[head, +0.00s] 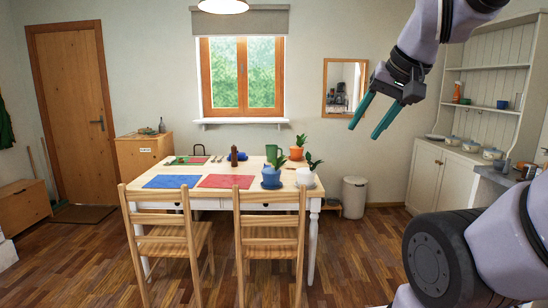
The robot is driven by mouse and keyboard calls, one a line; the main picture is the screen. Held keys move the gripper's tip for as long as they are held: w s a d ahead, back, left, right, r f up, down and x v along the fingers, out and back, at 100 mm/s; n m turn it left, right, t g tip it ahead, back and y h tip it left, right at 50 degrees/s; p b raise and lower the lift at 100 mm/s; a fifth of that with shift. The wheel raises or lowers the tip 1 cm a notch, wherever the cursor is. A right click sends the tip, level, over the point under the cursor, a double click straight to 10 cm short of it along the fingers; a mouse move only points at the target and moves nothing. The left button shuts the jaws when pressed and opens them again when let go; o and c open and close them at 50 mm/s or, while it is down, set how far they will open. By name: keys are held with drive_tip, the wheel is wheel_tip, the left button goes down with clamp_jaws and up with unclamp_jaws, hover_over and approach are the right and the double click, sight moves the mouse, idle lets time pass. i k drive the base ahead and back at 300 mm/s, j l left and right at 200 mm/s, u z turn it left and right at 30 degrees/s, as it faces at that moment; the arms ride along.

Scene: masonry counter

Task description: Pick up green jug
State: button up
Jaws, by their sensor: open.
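A green jug (272,153) stands upright near the back right of the wooden dining table (224,169), just left of a potted plant. My gripper (368,119) is open and empty. Its two teal fingers point down and to the left, at the upper right of the head view. In the picture the gripper is above and to the right of the jug, clearly apart from it. The lower part of the jug is partly hidden by the plant pots in front of it.
A blue pot (271,176), a white pot (305,177) and an orange pot (296,153) with plants crowd the table's right end. Two wooden chairs (270,222) stand at the near side. A white bin (354,196) stands right of the table.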

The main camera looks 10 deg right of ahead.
sight(272, 150)
drive_tip(key=i+l+z, duration=1.05)
drive_tip(key=i+z, duration=0.3)
drive_tip(key=i, duration=0.6)
drive_tip(key=i+u, duration=0.35)
drive_tip(key=i, duration=0.2)
drive_tip(key=i+u, duration=0.35)
drive_tip(key=i, duration=0.15)
drive_tip(key=i+l+u, duration=0.4)
drive_tip(key=i, duration=0.15)
drive_tip(key=i+u, duration=0.3)
drive_tip(key=u, duration=0.2)
drive_tip(key=i+l+u, duration=0.15)
drive_tip(key=i+u, duration=0.3)
drive_tip(key=i+l+u, duration=0.2)
drive_tip(key=u, duration=0.3)
drive_tip(key=i+l+u, duration=0.2)
drive_tip(key=l+u, duration=0.15)
drive_tip(key=u, duration=0.15)
drive_tip(key=i+l+u, duration=0.45)
drive_tip(key=l, duration=0.2)
drive_tip(key=k+j, duration=0.05)
drive_tip(key=k, duration=0.05)
